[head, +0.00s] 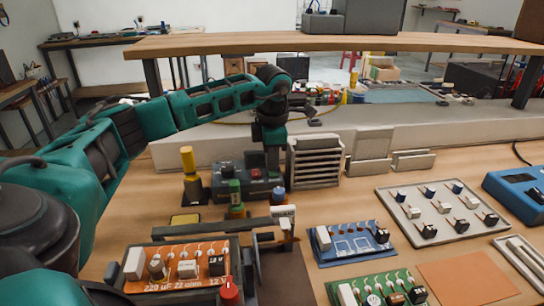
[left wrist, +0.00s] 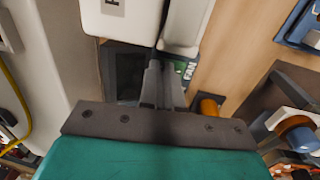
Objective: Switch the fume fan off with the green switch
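The likely fume fan is a pale grey louvred box (head: 314,162) standing behind the boards in the head view. A green label reading FAN (left wrist: 189,70) shows just right of my fingertips in the left wrist view. I cannot make out the green switch itself; my fingers may cover it. My left gripper (head: 272,165) points down beside the louvred box, over a dark control box (head: 228,178). In the left wrist view its fingers (left wrist: 162,72) are together with nothing seen between them. Whether they touch the panel is unclear. My right gripper is not in view.
An orange circuit board (head: 180,268) sits in a dark holder in front. A blue board (head: 350,243) and a component tray (head: 445,215) lie to the right. A wooden shelf (head: 340,42) spans the back.

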